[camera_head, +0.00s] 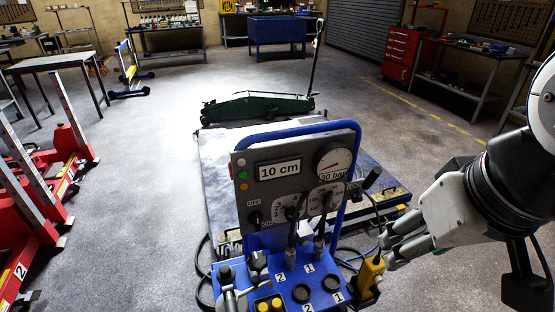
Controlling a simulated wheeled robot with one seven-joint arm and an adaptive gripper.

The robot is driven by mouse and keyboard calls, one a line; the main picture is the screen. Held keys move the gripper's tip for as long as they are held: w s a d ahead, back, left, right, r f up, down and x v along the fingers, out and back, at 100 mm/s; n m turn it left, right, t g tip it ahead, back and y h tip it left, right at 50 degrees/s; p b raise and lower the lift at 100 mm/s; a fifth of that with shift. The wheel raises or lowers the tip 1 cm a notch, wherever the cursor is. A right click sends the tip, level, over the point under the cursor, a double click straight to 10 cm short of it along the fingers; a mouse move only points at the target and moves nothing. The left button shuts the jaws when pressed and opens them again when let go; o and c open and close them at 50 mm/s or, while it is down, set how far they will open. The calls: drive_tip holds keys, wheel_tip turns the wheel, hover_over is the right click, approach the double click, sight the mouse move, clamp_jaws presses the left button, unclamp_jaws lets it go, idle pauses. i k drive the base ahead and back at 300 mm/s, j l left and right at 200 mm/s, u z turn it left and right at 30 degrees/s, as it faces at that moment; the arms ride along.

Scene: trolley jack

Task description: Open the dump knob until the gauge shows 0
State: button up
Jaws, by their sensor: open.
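A blue control stand carries a grey panel (296,185). The round gauge (333,161) sits at its upper right, with a "30 bar" label below; its fine needle reading is too small to tell. A display (279,169) to its left reads "10 cm". Several black knobs and levers stand on the panel and the blue console below; none is legibly marked as the dump knob, so I cannot tell which it is. My gripper (386,250) is open at the right, beside the console and close to a yellow handset (370,274). Whether they touch is unclear.
A low lift platform (218,178) lies behind the stand, with a green trolley jack (257,106) beyond it. Black hoses loop around the console. Red lifting stands (62,150) are at the left. A red tool cabinet (403,53) stands back right. Open floor lies left of the platform.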

sight(258, 261)
drive_tip(key=u, duration=0.5)
drive_tip(key=l+z, duration=0.45)
drive_tip(key=l, duration=0.85)
